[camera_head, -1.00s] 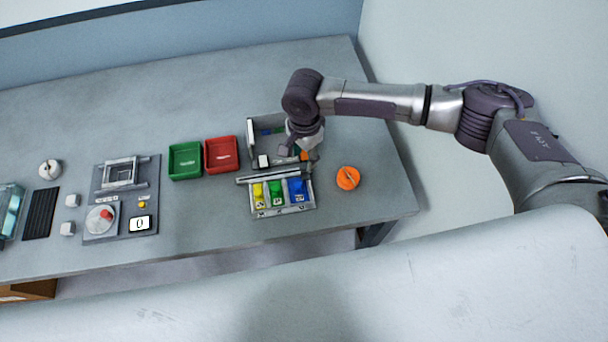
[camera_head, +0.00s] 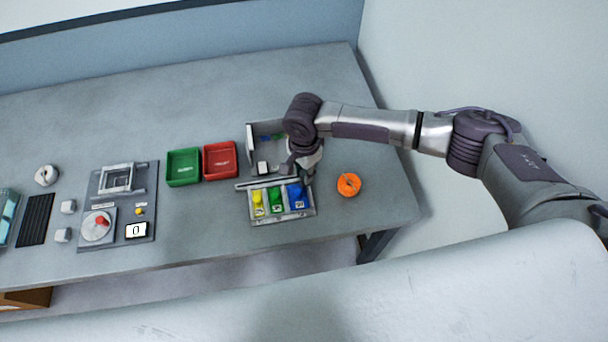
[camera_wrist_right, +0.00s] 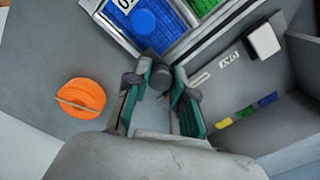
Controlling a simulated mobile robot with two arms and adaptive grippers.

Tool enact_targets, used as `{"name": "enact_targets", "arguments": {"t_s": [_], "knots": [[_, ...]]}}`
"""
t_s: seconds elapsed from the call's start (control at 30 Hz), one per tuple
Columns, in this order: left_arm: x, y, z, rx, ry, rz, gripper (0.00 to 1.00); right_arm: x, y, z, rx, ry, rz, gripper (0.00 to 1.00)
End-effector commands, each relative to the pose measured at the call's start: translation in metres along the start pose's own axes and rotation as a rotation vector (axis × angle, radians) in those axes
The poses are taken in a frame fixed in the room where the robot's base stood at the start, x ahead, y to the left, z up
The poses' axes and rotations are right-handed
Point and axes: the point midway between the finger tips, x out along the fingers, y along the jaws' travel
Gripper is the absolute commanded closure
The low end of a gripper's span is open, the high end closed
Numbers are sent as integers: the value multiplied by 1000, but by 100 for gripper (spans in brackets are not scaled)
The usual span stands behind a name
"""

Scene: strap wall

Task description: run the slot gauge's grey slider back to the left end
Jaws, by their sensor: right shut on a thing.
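The slot gauge (camera_head: 262,183) is a narrow grey bar with a slot, lying along the back of the tray of coloured blocks. My right gripper (camera_head: 302,174) is at the bar's right end and hides that part in the head view. In the right wrist view, the right gripper (camera_wrist_right: 160,92) has its two green-padded fingers on either side of a dark grey round knob, the slider (camera_wrist_right: 158,78), and is shut on it. My left gripper is not in view.
A tray with yellow, green and blue compartments (camera_head: 283,213) sits just in front of the bar. A grey open box (camera_head: 252,140) with a white block (camera_head: 263,167) stands behind it. An orange round knob (camera_head: 349,185) is to the right. Green (camera_head: 184,181) and red (camera_head: 220,173) bins are to the left.

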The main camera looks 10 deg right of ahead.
Motion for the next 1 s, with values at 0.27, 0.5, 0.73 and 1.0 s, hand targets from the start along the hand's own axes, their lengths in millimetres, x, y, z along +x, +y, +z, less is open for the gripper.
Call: {"name": "enact_targets", "arguments": {"t_s": [0.27,0.5,0.73,1.0], "knots": [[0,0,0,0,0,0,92,3,2,1,-1,-1,6,87],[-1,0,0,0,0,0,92,3,-1,9,-3,-2,7,87],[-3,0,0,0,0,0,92,4,-6,19,-2,-3,10,87],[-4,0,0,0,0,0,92,4,-12,31,-3,-2,12,87]]}}
